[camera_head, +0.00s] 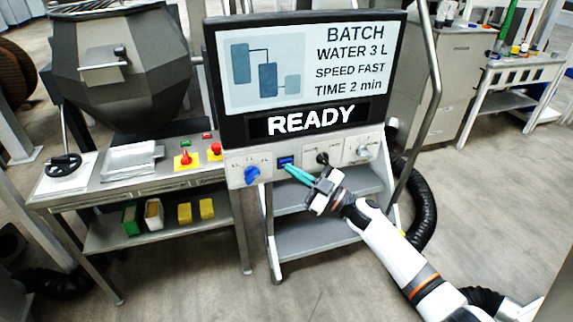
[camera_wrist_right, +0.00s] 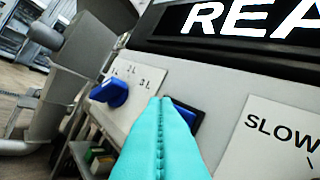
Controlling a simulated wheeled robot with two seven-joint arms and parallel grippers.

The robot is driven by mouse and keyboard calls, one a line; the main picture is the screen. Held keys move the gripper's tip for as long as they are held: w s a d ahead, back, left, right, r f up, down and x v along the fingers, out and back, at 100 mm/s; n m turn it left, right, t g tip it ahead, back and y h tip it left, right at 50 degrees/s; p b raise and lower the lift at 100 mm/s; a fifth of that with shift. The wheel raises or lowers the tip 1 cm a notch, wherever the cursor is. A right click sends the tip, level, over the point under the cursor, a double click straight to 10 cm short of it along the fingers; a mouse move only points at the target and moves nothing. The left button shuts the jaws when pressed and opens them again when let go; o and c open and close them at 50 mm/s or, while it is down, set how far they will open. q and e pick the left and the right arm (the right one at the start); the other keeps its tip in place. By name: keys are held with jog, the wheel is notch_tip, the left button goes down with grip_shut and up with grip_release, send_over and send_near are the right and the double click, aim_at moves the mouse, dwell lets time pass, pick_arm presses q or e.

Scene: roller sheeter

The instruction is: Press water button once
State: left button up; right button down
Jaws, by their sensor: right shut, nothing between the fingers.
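The water button (camera_head: 286,160) is a small blue rectangular button on the grey control panel below the screen. It also shows in the right wrist view (camera_wrist_right: 186,113), partly hidden behind my fingers. My right gripper (camera_head: 291,169) is shut and empty, its teal fingertips at the button's lower edge. I cannot tell whether they touch it. The blue volume knob (camera_head: 252,174) sits left of the button and also shows in the right wrist view (camera_wrist_right: 112,91). The screen (camera_head: 307,75) reads water 3 L, speed fast, time 2 min, READY. My left gripper is out of view.
A black knob (camera_head: 322,158) and another selector (camera_head: 362,151) sit right of the button. A red emergency button (camera_head: 185,158) and a crank wheel (camera_head: 64,165) are on the left table. A metal rail (camera_head: 433,100) stands right of the screen, near my right arm.

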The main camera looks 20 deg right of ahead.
jog(key=shift+w, duration=0.45)
dwell(0.5)
jog(key=shift+s, duration=0.1)
jog(key=shift+s+p, duration=0.4)
jog(key=shift+s, duration=0.35)
jog(key=shift+s, duration=0.1)
jog(key=s+p, duration=0.3)
jog(key=s, duration=0.1)
jog(key=shift+s+d, duration=0.1)
jog(key=shift+s, duration=0.3)
jog(key=shift+f, duration=0.1)
dwell(0.4)
